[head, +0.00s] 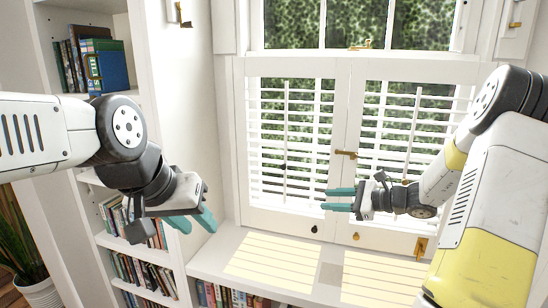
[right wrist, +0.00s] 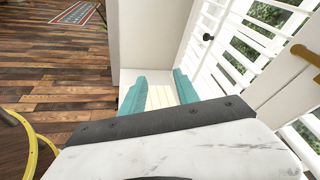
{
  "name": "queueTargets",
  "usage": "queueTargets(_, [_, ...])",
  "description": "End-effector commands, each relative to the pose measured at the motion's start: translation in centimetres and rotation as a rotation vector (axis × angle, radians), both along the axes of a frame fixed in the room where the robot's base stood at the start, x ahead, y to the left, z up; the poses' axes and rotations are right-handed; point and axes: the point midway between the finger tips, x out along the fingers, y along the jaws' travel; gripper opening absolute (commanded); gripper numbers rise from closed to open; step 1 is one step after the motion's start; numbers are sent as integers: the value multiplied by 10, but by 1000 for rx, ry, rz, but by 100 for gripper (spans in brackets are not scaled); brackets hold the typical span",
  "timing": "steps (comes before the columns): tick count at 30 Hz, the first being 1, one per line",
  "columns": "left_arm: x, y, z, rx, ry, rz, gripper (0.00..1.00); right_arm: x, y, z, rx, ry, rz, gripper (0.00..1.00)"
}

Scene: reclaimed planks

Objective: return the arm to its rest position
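My left gripper (head: 199,226) hangs in front of the left bookshelf and the sill, its teal fingers apart and pointing down to the right, with nothing seen between them. My right gripper (head: 326,199) is in front of the window shutters, its teal fingers pointing left with a gap between them. In the right wrist view the right gripper (right wrist: 160,80) shows both teal fingers apart. Only the pale sill shows between them, and it holds nothing.
White louvred shutters (head: 290,140) with a brass latch (head: 345,153) stand behind the grippers. A sunlit sill (head: 232,246) lies below them. A white bookshelf (head: 158,100) with books is at left, a potted plant (head: 42,294) at lower left. In the right wrist view, wood floor (right wrist: 50,75) is open.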

Motion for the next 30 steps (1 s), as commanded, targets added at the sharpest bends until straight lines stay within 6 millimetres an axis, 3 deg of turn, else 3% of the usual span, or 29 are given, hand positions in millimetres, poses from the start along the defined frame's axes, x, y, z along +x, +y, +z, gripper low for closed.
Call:
queueTargets(1, [0, 0, 0, 0, 0, 0, 36, -15, 18, 13, -80, -32, 72, 37])
queueTargets(6, [0, 0, 0, 0, 0, 0, 36, -71, 58, 40, -347, -136, 301, 37])
queueTargets(12, [0, 0, 0, 0, 0, 0, 36, -136, 80, 62, -656, -284, 536, 37])
queueTargets(21, [0, 0, 0, 0, 0, 0, 36, -220, 73, 89, -1108, -553, 816, 37])
queueTargets(30, [0, 0, 0, 0, 0, 0, 36, -271, 45, 110, -1491, -823, 978, 37])
